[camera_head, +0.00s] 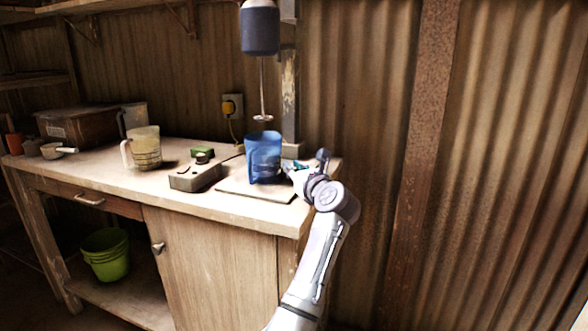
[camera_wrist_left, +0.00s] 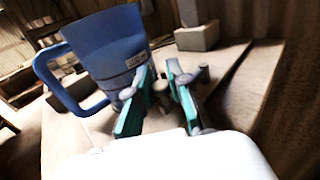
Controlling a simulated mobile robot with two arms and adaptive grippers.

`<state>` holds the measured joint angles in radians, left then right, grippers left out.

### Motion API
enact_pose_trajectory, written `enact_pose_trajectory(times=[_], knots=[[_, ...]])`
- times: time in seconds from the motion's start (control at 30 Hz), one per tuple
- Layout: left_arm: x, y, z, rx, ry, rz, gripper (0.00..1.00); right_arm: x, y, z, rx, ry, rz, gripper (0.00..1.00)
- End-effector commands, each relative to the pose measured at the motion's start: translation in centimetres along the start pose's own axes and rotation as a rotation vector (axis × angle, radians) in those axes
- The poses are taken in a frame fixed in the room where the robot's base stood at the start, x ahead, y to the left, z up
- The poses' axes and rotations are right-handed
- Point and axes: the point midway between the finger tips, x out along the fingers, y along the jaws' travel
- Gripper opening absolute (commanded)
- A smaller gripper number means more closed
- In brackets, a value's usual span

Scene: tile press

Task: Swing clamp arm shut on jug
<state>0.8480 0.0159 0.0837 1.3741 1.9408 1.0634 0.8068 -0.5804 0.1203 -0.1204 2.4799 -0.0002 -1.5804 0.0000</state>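The blue jug (camera_head: 263,152) stands upright on a pale base board (camera_head: 238,190) under the stirrer. It also shows in the left wrist view (camera_wrist_left: 105,45), its handle to the left. My left gripper (camera_head: 298,170) is just right of the jug, low beside its wall. In the left wrist view its teal-padded fingers (camera_wrist_left: 160,85) are apart. A small grey-brown knob (camera_wrist_left: 160,92) shows between them; I cannot tell whether it belongs to the clamp arm or whether the fingers touch it. The clamp arm is not clearly made out. My right gripper is out of view.
An overhead stirrer (camera_head: 260,28) hangs above the jug, its shaft and disc (camera_head: 263,118) over the opening. A grey control box (camera_head: 195,176) and a clear measuring jug (camera_head: 145,150) stand left. A corrugated wall (camera_head: 360,110) is behind. The front left bench top is clear.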

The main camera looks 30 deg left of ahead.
Motion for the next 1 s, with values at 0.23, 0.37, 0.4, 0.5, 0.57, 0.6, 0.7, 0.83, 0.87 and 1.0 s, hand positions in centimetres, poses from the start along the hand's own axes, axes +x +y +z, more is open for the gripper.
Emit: enact_pose_trajectory(times=[0.23,0.37,0.4,0.5,0.57,0.6,0.7,0.83,0.87,1.0], knots=[[0.0,0.0,0.0,0.000,0.000,-0.001,0.00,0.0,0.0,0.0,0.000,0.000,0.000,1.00],[0.0,0.0,0.0,0.000,0.001,-0.003,0.00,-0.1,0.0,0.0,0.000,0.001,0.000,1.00],[0.1,0.1,0.1,0.000,0.003,-0.010,0.00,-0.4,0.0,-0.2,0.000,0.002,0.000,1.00],[0.3,0.2,0.3,0.002,0.006,-0.053,0.00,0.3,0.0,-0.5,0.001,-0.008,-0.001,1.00],[0.5,0.3,0.3,0.002,0.006,-0.081,0.00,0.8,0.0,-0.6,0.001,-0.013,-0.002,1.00],[0.5,0.4,0.2,0.001,0.005,-0.095,0.00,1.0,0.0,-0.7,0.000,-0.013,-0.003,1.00],[0.6,0.6,0.1,0.001,0.002,-0.117,0.00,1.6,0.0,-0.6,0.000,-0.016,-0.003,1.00],[0.6,0.6,0.0,0.000,0.000,-0.120,0.00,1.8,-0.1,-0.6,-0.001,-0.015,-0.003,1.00],[0.6,0.6,0.0,0.000,0.000,-0.119,0.00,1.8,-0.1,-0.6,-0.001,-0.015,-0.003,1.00],[0.6,0.6,-0.1,0.000,0.000,-0.119,0.23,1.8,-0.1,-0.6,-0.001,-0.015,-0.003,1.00]])
